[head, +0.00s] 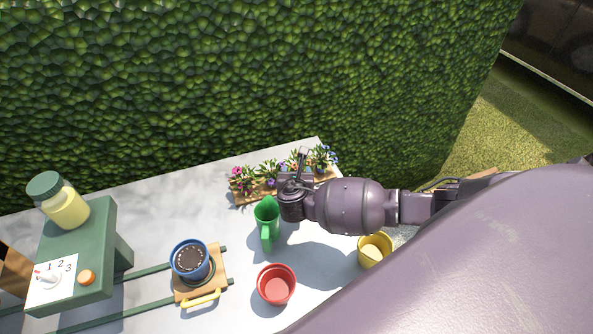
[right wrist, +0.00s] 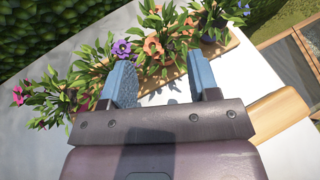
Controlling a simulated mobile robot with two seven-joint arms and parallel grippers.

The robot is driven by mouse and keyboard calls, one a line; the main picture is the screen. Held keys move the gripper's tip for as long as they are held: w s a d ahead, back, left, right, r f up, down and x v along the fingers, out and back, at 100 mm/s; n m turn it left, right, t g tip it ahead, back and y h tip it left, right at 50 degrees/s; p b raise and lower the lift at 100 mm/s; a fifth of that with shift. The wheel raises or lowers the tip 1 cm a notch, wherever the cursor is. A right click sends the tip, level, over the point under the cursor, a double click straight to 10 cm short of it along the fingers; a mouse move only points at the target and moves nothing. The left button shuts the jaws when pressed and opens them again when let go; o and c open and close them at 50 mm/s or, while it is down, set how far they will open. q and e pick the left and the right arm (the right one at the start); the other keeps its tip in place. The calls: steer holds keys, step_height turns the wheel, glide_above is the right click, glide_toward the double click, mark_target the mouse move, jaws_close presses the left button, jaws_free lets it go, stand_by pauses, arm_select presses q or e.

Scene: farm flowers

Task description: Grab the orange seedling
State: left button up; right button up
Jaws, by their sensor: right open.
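The orange seedling (right wrist: 155,46) has orange flowers and green leaves and stands in a row of potted flowers. In the right wrist view it lies just beyond my right gripper (right wrist: 160,78), roughly between the two blue-grey fingers. The fingers are apart with nothing held between them. In the head view the orange seedling (head: 294,160) is partly hidden behind my right gripper (head: 299,168), which is over the front of the row. Whether the fingers touch any leaves is unclear. My left gripper is not in view.
Pink and purple flowers (right wrist: 122,48) stand left of the orange one, blue ones (head: 323,156) right, in a wooden tray (head: 243,199). A hedge (head: 220,80) rises behind.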

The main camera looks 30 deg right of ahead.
mark_target(297, 165)
steer(key=shift+x, duration=3.85)
steer(key=c, duration=1)
